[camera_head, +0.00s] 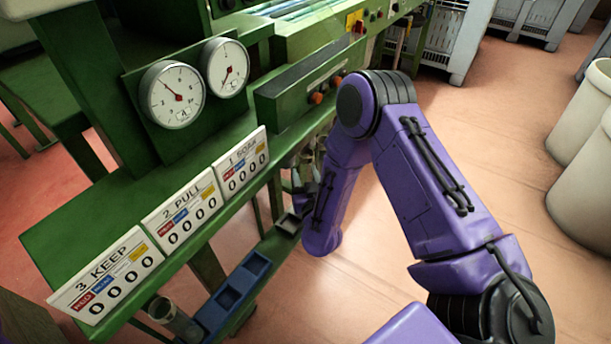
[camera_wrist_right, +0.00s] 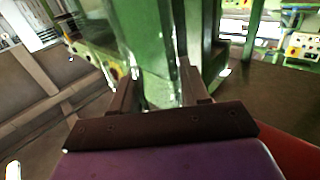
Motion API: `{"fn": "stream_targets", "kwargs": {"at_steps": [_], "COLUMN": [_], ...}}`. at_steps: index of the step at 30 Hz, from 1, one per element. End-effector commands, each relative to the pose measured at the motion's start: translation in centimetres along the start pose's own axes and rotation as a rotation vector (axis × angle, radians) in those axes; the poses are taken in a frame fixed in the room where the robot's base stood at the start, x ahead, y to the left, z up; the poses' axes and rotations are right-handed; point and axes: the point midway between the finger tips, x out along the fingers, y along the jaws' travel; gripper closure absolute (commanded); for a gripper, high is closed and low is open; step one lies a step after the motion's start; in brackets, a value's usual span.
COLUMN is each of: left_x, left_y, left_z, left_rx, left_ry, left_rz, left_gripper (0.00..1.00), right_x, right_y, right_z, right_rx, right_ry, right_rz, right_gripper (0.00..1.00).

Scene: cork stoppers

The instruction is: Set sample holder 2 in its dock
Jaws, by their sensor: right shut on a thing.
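My right arm comes in from the right in the head view, its gripper (camera_head: 298,182) low beside the green bench front, partly hidden by its own purple wrist. In the right wrist view the two dark fingers (camera_wrist_right: 158,92) close on a clear, glassy thing (camera_wrist_right: 155,62), green-tinted by the bench behind; I cannot read a number on it. A blue tray (camera_head: 213,318) with square compartments lies on a low green rail, with a small dark square socket (camera_head: 288,224) further along, just below the gripper. A clear cylindrical vessel (camera_head: 172,316) stands left of the blue tray. My left gripper is not in view.
Signs 1 SOAK (camera_head: 240,163), 2 PULL (camera_head: 186,210) and 3 KEEP (camera_head: 107,276) line the bench edge above the rail. Two gauges (camera_head: 173,95) stand behind them. A green box with orange knobs (camera_head: 300,90) juts out above the gripper. Open floor lies right of the rail.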

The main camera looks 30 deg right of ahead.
Motion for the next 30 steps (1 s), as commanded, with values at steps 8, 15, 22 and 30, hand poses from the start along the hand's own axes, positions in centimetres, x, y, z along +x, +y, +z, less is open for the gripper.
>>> {"fn": "stream_targets", "kwargs": {"at_steps": [8,15,22,30], "left_x": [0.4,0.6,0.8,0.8], "left_y": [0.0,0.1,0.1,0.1], "left_z": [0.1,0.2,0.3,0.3], "left_rx": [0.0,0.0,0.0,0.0], "left_ry": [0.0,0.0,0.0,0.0], "left_rz": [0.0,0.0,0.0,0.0], "left_gripper": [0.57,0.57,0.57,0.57], "right_x": [0.0,0.0,0.0,0.0], "right_y": [0.0,0.0,0.0,0.0], "right_z": [0.5,0.9,1.2,1.2], "right_rx": [0.0,0.0,0.0,0.0], "right_ry": [0.0,0.0,0.0,0.001], "right_rz": [0.0,0.0,0.0,0.0], "right_gripper": [0.86,0.86,0.86,0.25]}}
